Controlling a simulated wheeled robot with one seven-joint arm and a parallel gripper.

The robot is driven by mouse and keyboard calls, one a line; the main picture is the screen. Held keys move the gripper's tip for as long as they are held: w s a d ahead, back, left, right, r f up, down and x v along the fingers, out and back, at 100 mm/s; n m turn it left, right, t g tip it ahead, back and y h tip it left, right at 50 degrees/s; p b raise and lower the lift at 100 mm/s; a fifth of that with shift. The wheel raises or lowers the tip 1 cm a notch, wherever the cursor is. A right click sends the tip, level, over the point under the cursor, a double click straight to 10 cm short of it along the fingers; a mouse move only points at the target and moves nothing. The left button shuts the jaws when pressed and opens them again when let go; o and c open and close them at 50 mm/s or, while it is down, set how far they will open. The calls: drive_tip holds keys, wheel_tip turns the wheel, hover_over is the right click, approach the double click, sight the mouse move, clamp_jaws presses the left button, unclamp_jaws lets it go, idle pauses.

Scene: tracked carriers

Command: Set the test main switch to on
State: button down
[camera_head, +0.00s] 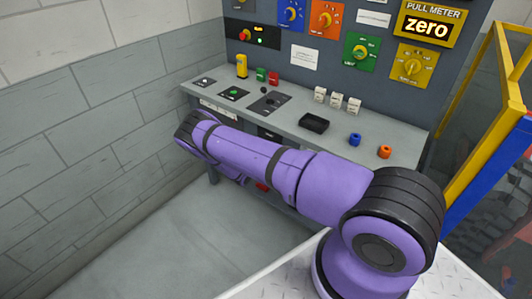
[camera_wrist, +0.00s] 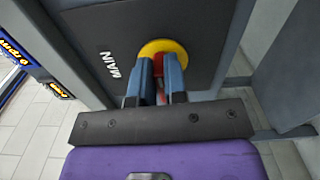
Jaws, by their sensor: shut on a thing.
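The main switch shows in the wrist view as a yellow round plate (camera_wrist: 163,45) with a red handle (camera_wrist: 159,66). It sits on a dark grey panel (camera_wrist: 205,30) with the white word MAIN upside down in the picture. My gripper (camera_wrist: 161,72) has its two blue-grey fingers shut on the red handle, one on each side. The fingers hide most of the handle, so I cannot tell its setting. In the head view the switch and my fingertips are hidden behind my purple arm, which reaches to the left below the bench top.
A grey bench (camera_head: 225,103) carries a black tray (camera_head: 314,123), white switches (camera_head: 337,101) and blue (camera_head: 355,139) and orange (camera_head: 384,152) pieces. A wall panel with coloured knobs and a "zero" pull meter (camera_head: 427,27) stands behind. A yellow-blue frame (camera_head: 490,160) is at right; floor at left is clear.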

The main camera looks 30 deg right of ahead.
drive_tip(key=shift+f+m, duration=0.1)
drive_tip(key=shift+m, duration=0.3)
drive_tip(key=shift+a, duration=0.1)
drive_tip(key=c, duration=1.2)
unclamp_jaws()
drive_tip(key=shift+o, duration=0.2)
drive_tip(key=v, duration=1)
drive_tip(key=shift+a, duration=0.35)
drive_tip(key=shift+s, duration=0.15)
